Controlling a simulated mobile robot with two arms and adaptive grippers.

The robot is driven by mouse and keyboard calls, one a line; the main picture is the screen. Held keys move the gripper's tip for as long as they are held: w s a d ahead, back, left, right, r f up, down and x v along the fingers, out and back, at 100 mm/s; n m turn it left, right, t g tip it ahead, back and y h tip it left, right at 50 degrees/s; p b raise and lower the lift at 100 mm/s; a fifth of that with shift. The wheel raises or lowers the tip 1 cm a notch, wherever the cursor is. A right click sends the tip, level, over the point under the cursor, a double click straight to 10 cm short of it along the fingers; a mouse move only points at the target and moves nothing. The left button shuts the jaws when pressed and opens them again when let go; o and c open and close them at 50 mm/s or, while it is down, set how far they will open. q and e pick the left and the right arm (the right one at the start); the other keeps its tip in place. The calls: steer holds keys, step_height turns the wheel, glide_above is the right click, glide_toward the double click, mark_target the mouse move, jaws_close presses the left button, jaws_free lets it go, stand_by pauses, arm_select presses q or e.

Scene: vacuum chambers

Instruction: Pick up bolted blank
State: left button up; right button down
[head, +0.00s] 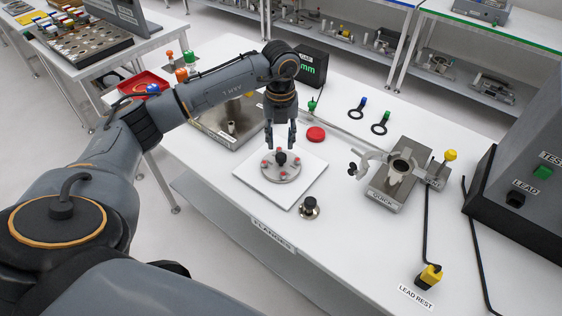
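The bolted blank (280,170) is a round grey metal disc with several red bolt heads around its rim and a dark knob in its middle. It lies flat on a white square mat (261,197) on the white table. My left gripper (280,146) hangs above the blank, fingers pointing down and apart, close over the dark knob. The knob shows just below the fingertips, and I cannot tell whether they touch it. My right gripper is not in view.
A small part with a black knob (309,207) stands in front of the mat. A red disc (316,134) lies behind it. A clamp fixture (397,180) and a yellow-ended lead (430,275) are to the right. A metal tray (220,135) is at the left.

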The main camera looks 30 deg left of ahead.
mark_target(281, 155)
arm_select(q)
steer(key=shift+w+f, duration=0.25)
steer(key=shift+f, duration=0.7)
steer(key=shift+s+f+p, duration=0.2)
steer(key=shift+f+p, duration=0.45)
steer(key=shift+p, duration=0.1)
step_height(281, 155, down, 4)
steer(key=shift+r+p, duration=0.25)
steer(key=shift+p, duration=0.35)
steer(key=shift+f, duration=0.2)
jaws_close()
steer(key=shift+w+r, duration=0.1)
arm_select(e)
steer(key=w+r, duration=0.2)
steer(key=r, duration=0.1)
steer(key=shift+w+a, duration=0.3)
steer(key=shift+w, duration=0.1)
